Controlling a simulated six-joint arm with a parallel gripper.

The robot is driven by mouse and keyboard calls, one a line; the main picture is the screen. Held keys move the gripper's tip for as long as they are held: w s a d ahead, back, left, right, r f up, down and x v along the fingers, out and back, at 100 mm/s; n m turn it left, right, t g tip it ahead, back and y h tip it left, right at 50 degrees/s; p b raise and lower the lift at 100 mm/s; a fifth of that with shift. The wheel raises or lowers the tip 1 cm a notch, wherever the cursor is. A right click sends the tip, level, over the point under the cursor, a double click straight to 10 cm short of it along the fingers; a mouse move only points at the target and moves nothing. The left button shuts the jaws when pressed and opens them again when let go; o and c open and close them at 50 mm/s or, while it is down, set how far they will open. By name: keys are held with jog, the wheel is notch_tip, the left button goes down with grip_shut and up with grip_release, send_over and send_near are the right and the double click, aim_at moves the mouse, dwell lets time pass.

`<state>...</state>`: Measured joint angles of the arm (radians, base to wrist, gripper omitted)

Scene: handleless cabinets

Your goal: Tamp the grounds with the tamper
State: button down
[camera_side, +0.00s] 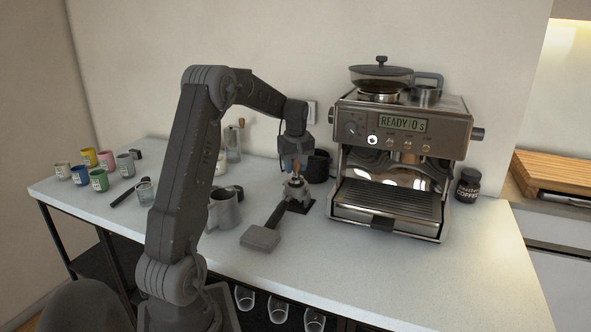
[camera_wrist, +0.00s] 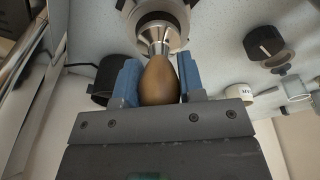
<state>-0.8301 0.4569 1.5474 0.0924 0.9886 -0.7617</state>
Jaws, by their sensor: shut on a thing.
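My gripper (camera_side: 295,163) points down over the counter and is shut on the wooden handle of the tamper (camera_wrist: 159,80). Its blue fingers stand on both sides of the brown handle in the wrist view. The tamper's metal end is at the round basket of the portafilter (camera_wrist: 151,17); I cannot tell how deep it sits. In the side view the portafilter's dark handle (camera_side: 262,236) extends toward the front left, and its head rests at a small black stand (camera_side: 300,204). The grounds are hidden under the tamper.
The espresso machine (camera_side: 402,165) stands close on the right, its display reading READY. A metal pitcher (camera_side: 222,212) is close on the left. A black cup (camera_side: 318,166) stands behind the gripper. Several coloured cups (camera_side: 98,179) are at the far left. The front right counter is clear.

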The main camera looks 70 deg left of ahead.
jog(key=shift+w+r, duration=0.1)
jog(key=shift+r, duration=2.55)
jog(key=shift+d+r, duration=0.2)
jog(key=shift+r, duration=0.05)
jog(key=s+d+r+m, duration=0.1)
jog(key=d+r+m, duration=0.15)
jog(key=d, duration=0.35)
jog(key=s+d+r+m, duration=0.1)
jog(key=d+r+m, duration=0.1)
jog(key=d+r, duration=0.3)
jog(key=w+d+f+m, duration=0.2)
jog(key=d+f+m, duration=0.2)
jog(key=d+f, duration=0.2)
jog(key=w+d+f+m+t+h, duration=0.1)
jog(key=d+f+m, duration=0.3)
jog(key=d, duration=0.6)
jog(key=w+d+f+m+h, duration=0.1)
jog(key=w+d+f+m, duration=0.2)
jog(key=d+f+m, duration=0.2)
jog(key=shift+w+d+f, duration=0.1)
jog(key=shift+d+f, duration=0.6)
jog(key=shift+d, duration=0.3)
jog(key=shift+d+f, duration=0.7)
jog(key=shift+d, duration=0.3)
jog(key=shift+a+f+h, duration=0.15)
jog(key=shift+a, duration=0.45)
jog(key=shift+a+f+h, duration=0.15)
jog(key=shift+a, duration=0.45)
